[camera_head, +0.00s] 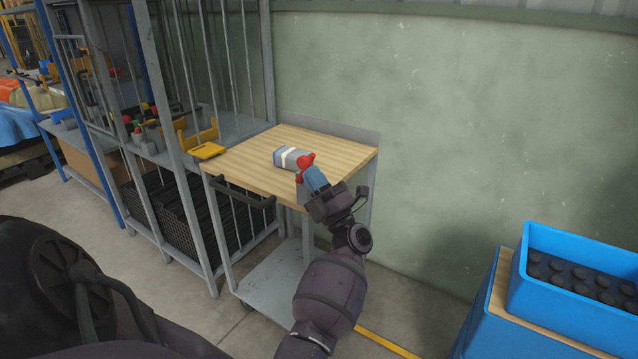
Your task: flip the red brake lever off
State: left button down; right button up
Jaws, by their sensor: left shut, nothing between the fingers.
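The gripper hides part of the lever and the cart's front right corner. My right gripper is not in view.
A grey barred rack (180,120) stands at left. A blue bin (570,320) stands at lower right.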

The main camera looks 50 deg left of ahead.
aim_at(299, 159)
pick_arm(q)
jog(key=x, duration=0.1)
jog(key=p+x, duration=0.1)
jog(key=x, duration=0.1)
jog(key=shift+s+d+r, duration=0.1)
jog(key=shift+s, duration=0.1)
jog(key=shift+a+r, duration=0.2)
jog(key=shift+a, duration=0.2)
jog(key=shift+s+a+r+p, duration=0.2)
jog(key=shift+a+p, duration=0.1)
jog(key=shift+a, duration=0.1)
jog(key=shift+a+r, duration=0.1)
jog(key=shift+r, duration=0.05)
